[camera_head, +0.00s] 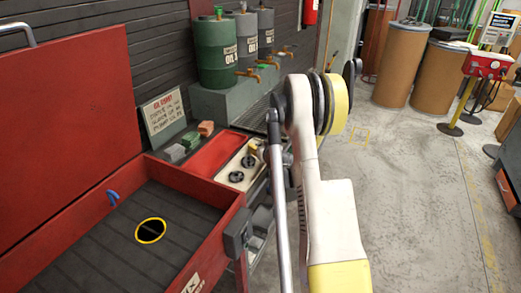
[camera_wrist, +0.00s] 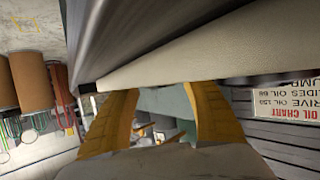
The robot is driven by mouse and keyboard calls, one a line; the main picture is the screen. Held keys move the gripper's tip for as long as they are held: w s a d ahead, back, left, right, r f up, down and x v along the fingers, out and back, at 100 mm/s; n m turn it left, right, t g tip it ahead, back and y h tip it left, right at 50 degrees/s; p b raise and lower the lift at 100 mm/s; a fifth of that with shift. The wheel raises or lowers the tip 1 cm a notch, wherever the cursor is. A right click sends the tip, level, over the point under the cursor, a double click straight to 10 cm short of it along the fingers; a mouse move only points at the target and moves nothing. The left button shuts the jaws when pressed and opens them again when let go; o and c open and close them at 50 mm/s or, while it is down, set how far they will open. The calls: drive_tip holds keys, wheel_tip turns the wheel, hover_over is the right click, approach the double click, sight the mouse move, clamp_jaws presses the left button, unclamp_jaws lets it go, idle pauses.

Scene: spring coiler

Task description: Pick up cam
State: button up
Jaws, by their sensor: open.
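Two dark round parts lie in a cream tray (camera_head: 229,183) in the head view, the nearer one (camera_head: 237,176) and the farther one (camera_head: 249,161). Either may be the cam; they are too small to tell. My gripper (camera_wrist: 162,90) shows in the wrist view with its two yellow fingers spread and nothing clearly held between them. In the head view my arm hides the gripper, so its distance from the tray cannot be told. The wrist view does not show the dark round parts.
A red bench (camera_head: 207,187) with a raised rim stands left of the tray. Green oil drum (camera_head: 217,55) and grey drums sit on a ledge behind. An oil chart sign (camera_head: 164,112) leans there. Brown barrels (camera_head: 403,62) stand far right; the floor (camera_head: 412,180) between is clear.

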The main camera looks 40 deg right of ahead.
drive_tip(key=c, duration=1.1)
drive_tip(key=shift+r, duration=0.15)
